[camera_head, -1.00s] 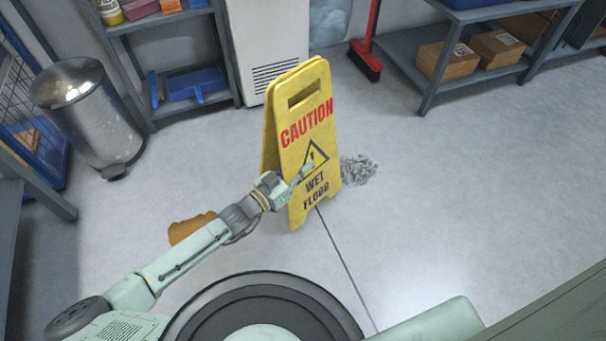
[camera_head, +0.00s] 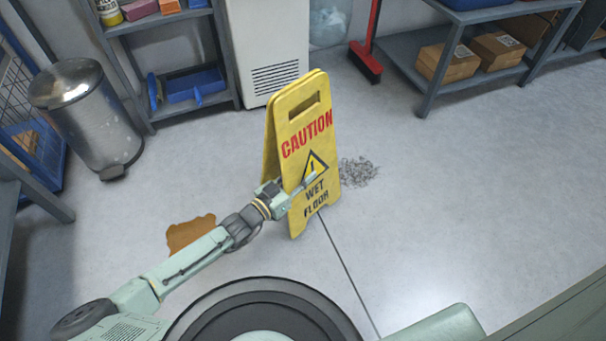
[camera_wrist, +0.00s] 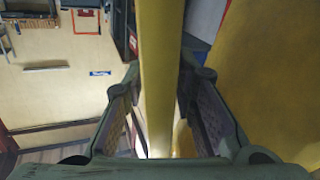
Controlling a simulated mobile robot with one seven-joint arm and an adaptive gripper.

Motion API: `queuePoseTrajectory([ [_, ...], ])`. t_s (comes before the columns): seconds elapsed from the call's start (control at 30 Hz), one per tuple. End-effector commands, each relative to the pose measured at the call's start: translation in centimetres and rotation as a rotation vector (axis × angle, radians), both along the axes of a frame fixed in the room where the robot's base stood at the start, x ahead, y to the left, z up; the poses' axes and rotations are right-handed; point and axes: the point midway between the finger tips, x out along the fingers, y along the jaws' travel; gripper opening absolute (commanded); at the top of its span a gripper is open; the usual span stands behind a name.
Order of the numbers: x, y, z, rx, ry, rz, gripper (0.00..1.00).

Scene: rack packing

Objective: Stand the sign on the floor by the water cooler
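The yellow caution sign (camera_head: 317,140) is upright, its "wet floor" face toward the head camera. My gripper (camera_head: 305,184) is at its lower left edge, one finger across the front face. In the wrist view my gripper (camera_wrist: 162,85) has a yellow panel of the sign (camera_wrist: 158,50) between its fingers, closed up close to both sides. I cannot tell whether the sign's feet touch the floor. A white cabinet with a vent grille, seemingly the water cooler (camera_head: 262,35), stands behind the sign; its top is out of view.
A brown patch (camera_head: 190,233) lies on the floor left of the sign, and grey debris (camera_head: 358,172) lies right of it. A metal bin (camera_head: 95,125) and shelf with a blue dustpan (camera_head: 193,84) are left. A red broom (camera_head: 366,60) stands behind. Floor at right is clear.

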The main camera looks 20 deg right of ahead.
Motion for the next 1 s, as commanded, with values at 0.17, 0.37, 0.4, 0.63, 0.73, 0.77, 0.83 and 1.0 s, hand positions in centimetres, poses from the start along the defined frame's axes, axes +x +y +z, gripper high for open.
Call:
queuePoseTrajectory([
  [0.17, 0.0, 0.0, 0.0, 0.000, 0.000, 0.000, 0.28],
  [0.37, 0.0, 0.1, 0.5, 0.000, -0.001, 0.000, 0.28],
  [0.4, -0.1, 0.5, 0.4, 0.002, 0.000, 0.002, 0.28],
  [0.63, -1.8, 4.6, 0.5, 0.004, 0.000, 0.006, 0.28],
  [0.73, -2.8, 6.6, 0.5, 0.003, -0.001, 0.006, 0.28],
  [0.77, -3.0, 7.2, 0.5, 0.002, 0.000, 0.006, 0.28],
  [0.83, -3.6, 8.4, 0.5, 0.002, 0.000, 0.005, 0.28],
  [1.0, -4.5, 10.3, 0.5, 0.001, -0.001, 0.003, 0.28],
])
